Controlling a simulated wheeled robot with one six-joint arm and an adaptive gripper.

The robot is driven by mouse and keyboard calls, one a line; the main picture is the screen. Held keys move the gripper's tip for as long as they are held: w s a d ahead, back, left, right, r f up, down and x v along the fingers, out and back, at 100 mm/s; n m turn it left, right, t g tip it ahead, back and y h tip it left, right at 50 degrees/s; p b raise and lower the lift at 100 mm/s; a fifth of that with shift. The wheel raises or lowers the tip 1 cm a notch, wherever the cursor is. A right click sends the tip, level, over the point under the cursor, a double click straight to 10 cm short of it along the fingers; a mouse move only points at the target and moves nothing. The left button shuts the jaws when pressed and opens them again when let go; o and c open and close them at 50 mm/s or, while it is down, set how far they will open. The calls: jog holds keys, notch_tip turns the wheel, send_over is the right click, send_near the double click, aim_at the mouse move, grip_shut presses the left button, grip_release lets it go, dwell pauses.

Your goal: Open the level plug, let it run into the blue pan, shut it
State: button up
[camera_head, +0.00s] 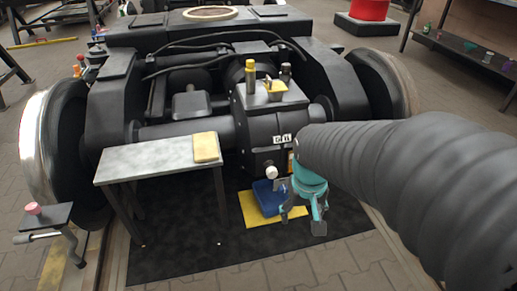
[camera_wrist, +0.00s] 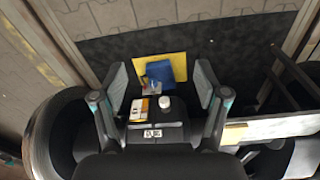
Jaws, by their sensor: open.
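The black gearbox (camera_head: 268,122) sits in the middle of the bogie, with small marked plates on its front. A white round knob (camera_head: 271,172), perhaps the level plug, stands out low on its front; it also shows in the wrist view (camera_wrist: 165,102). The blue pan (camera_head: 266,197) lies below on a yellow sheet (camera_head: 255,214). The wrist view shows the pan (camera_wrist: 160,71) beyond the knob. My gripper (camera_head: 303,219) is open and empty, right of the knob in the head view. Its fingers (camera_wrist: 160,75) frame the knob and pan without touching the knob. The gripper partly hides the pan.
A grey bench (camera_head: 150,161) with a yellow sponge-like block (camera_head: 206,147) stands left of the gearbox. A yellow-topped item (camera_head: 276,88) sits on the gearbox. A small stand (camera_head: 45,216) is at the far left. The dark mat (camera_head: 200,255) in front is mostly clear.

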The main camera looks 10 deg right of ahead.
jog(key=w+d+f, duration=0.4)
jog(key=f, duration=0.5)
jog(key=w+d+f, duration=0.4)
jog(key=w+f, duration=0.1)
jog(key=f, duration=0.5)
jog(key=t+y, duration=0.2)
jog(key=t, duration=1.1)
send_near(274, 174)
jog(key=shift+m, duration=0.3)
jog(key=x, duration=1.1)
jog(key=shift+w+a, duration=0.1)
jog(key=c, duration=1.2)
jog(key=shift+o, duration=0.2)
